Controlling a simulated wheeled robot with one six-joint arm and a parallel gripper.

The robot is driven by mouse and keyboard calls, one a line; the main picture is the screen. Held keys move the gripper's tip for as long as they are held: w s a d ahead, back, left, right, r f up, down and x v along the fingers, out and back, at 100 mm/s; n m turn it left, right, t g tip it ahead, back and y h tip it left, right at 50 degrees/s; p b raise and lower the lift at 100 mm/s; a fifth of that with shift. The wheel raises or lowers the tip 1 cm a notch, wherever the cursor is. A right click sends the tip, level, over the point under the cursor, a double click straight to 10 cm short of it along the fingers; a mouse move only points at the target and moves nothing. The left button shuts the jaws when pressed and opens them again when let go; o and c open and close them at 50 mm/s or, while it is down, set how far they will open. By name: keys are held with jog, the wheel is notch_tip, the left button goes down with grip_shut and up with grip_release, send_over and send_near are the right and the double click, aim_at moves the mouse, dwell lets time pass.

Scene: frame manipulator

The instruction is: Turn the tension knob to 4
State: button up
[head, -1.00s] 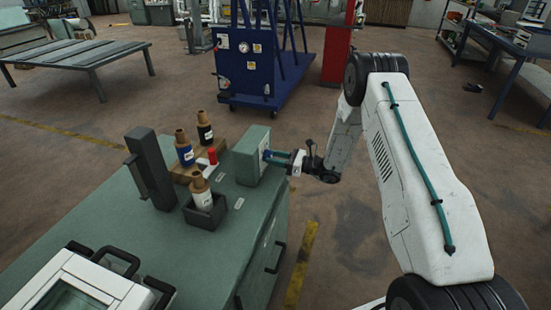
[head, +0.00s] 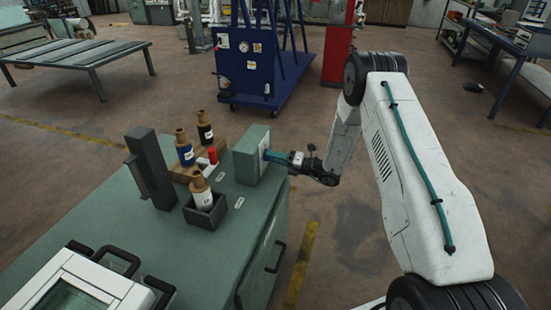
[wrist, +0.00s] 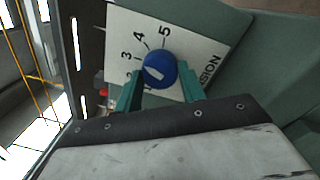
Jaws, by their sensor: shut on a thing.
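The tension knob is a round blue knob (wrist: 159,70) on a white dial plate (wrist: 205,40) in the wrist view. The numbers 2, 3, 4 and 5 show around its left and upper side, and part of the word TENSION shows at right. A white mark lies on the knob's face, left of centre; I cannot tell exactly which number it points to. My gripper (wrist: 160,88) has its teal fingers on either side of the knob and is shut on it. In the head view, my gripper (head: 276,157) meets the green-grey box (head: 250,152) at its right face.
The box stands on a green cabinet (head: 105,210). A blue wheeled frame (head: 250,75) is behind. Floor right of the cabinet is clear.

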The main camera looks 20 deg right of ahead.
jog(key=shift+m, duration=2.1)
jog(key=o, duration=1)
jog(key=v, duration=0.7)
jog(key=shift+s+d, duration=0.25)
jog(key=shift+s, duration=0.15)
